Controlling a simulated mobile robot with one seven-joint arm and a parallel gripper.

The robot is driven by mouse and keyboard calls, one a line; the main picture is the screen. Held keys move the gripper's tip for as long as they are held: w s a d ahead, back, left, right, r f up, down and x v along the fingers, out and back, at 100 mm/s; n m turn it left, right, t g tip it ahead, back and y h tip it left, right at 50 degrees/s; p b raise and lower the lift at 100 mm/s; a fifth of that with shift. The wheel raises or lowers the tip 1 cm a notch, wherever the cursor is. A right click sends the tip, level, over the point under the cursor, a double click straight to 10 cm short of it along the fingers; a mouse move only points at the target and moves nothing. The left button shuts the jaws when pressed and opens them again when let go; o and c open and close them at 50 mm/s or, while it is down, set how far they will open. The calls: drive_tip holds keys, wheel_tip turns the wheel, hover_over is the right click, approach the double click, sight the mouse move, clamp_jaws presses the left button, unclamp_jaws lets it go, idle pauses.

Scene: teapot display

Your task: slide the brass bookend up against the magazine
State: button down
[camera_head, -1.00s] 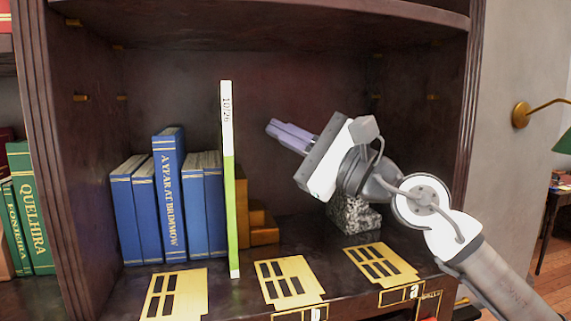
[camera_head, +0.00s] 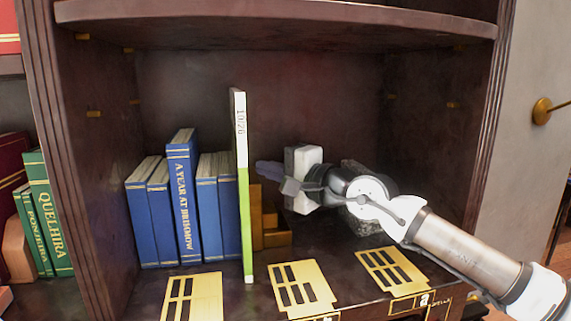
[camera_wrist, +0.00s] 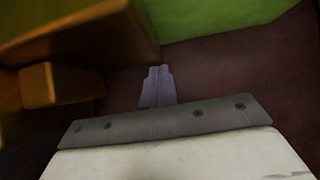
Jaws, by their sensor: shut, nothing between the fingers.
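The magazine (camera_head: 245,215) stands upright on the shelf, thin, with a white upper and green lower spine marked 10/26. Its green face (camera_wrist: 215,15) fills the top right of the wrist view. The stepped, brass-coloured bookend (camera_head: 276,238) is just right of the magazine, partly behind it. In the wrist view the bookend (camera_wrist: 90,40) is at the upper left; I cannot tell whether it touches the magazine. My gripper (camera_head: 262,168) is shut and empty, pointing left toward the magazine, above the bookend's low step. Its fingertips show in the wrist view (camera_wrist: 158,72), right of the bookend.
Several blue books (camera_head: 184,205) stand left of the magazine. A speckled stone block (camera_head: 370,226) is partly hidden behind my arm. Slotted gold plates (camera_head: 302,284) lie along the shelf front. The shelf above (camera_head: 280,20) and the side walls bound the space.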

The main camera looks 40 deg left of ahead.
drive_tip(key=shift+a, duration=0.35)
drive_tip(key=shift+f, duration=0.1)
drive_tip(key=b, duration=0.2)
drive_tip(key=shift+s+d+f+b, duration=0.15)
drive_tip(key=shift+s+f+b, duration=0.1)
drive_tip(key=shift+s+b, duration=0.3)
drive_tip(key=shift+b, duration=0.15)
drive_tip(key=shift+s+d+r, duration=0.1)
drive_tip(key=shift+s+r, duration=0.1)
